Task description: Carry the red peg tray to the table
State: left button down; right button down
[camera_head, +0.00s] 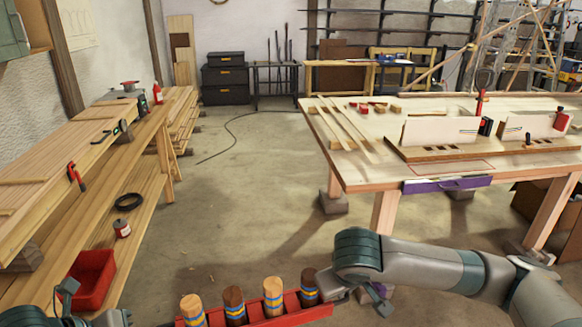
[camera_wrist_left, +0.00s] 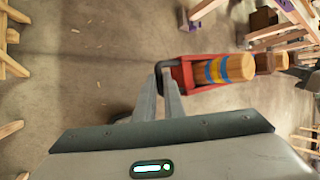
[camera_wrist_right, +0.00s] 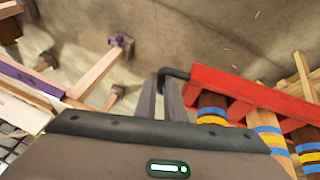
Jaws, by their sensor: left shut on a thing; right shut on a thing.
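The red peg tray (camera_head: 310,314) is at the bottom of the head view, held above the floor. Several wooden pegs (camera_head: 273,295) with blue and yellow bands stand upright in it. My left gripper (camera_wrist_left: 168,75) is shut on the dark handle at one end of the tray; in the head view only part of it shows at the bottom edge. My right gripper (camera_wrist_right: 163,82) is shut on the dark handle at the other end, beside the red wall (camera_wrist_right: 238,92). The wooden table (camera_head: 345,182) stands ahead to the right, apart from the tray.
The table bears thin laths (camera_head: 340,125), small blocks, and a board with panels and clamps (camera_head: 440,150). A long bench (camera_head: 100,150) runs along the left, with a red bin (camera_head: 92,280) low down. The floor (camera_head: 245,190) between is clear.

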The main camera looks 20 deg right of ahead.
aim_at(452, 167)
jog(key=z, duration=0.3)
jog(key=i+l, duration=0.3)
jog(key=l, duration=0.25)
jog(key=i+l, duration=0.25)
jog(key=l, duration=0.25)
jog(key=i+l, duration=0.3)
jog(key=l, duration=0.25)
jog(key=i+l, duration=0.25)
jog(key=l, duration=0.3)
jog(key=i+l, duration=0.3)
jog(key=l, duration=0.25)
jog(key=i+l, duration=0.25)
jog(key=l, duration=0.25)
jog(key=i+l, duration=0.3)
jog(key=l, duration=0.25)
jog(key=i+l, duration=0.3)
jog(key=l, duration=0.25)
